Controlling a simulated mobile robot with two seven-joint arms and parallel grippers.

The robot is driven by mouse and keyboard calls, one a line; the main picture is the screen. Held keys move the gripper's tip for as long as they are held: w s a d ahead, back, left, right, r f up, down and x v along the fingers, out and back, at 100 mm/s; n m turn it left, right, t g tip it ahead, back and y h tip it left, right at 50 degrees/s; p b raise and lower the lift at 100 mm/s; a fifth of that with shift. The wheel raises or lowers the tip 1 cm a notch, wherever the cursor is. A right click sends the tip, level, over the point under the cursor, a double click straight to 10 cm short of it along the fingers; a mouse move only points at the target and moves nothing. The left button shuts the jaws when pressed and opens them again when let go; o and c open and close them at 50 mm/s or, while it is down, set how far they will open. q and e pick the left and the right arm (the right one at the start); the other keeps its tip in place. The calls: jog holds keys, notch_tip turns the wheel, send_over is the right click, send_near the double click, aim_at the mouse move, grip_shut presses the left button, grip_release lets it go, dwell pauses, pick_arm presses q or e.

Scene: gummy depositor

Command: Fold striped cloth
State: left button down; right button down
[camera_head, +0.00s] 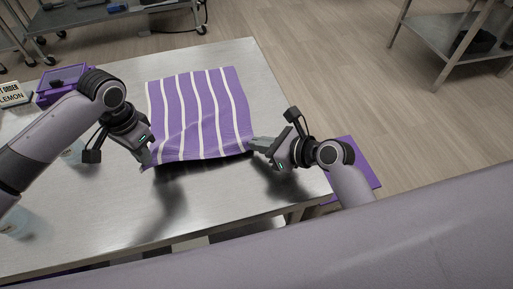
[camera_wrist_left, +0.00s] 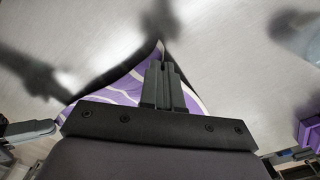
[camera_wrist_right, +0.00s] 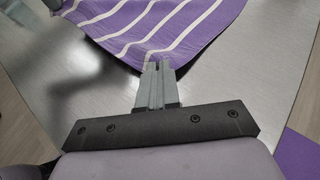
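The purple cloth with white stripes (camera_head: 205,105) lies on the metal table, its far part flat and its near edge lifted and wavy. My left gripper (camera_head: 148,160) is at the cloth's near left corner, its fingers closed on it; the left wrist view shows the fingers (camera_wrist_left: 162,75) together with cloth (camera_wrist_left: 125,88) at the tips. My right gripper (camera_head: 254,145) is at the near right corner; in the right wrist view its fingers (camera_wrist_right: 158,68) are together with the cloth corner (camera_wrist_right: 165,45) at the tips. Shadows below show the near edge is above the table.
The metal table (camera_head: 120,225) is bare in front of the cloth. Clear containers (camera_head: 14,222) sit near my left arm. A purple surface (camera_head: 358,165) is beyond the right edge.

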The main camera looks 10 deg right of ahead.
notch_tip(320, 180, up, 2)
jog(key=shift+r, duration=0.2)
pick_arm(q)
jog(key=shift+r, duration=0.1)
pick_arm(e)
jog(key=shift+a+r, duration=0.1)
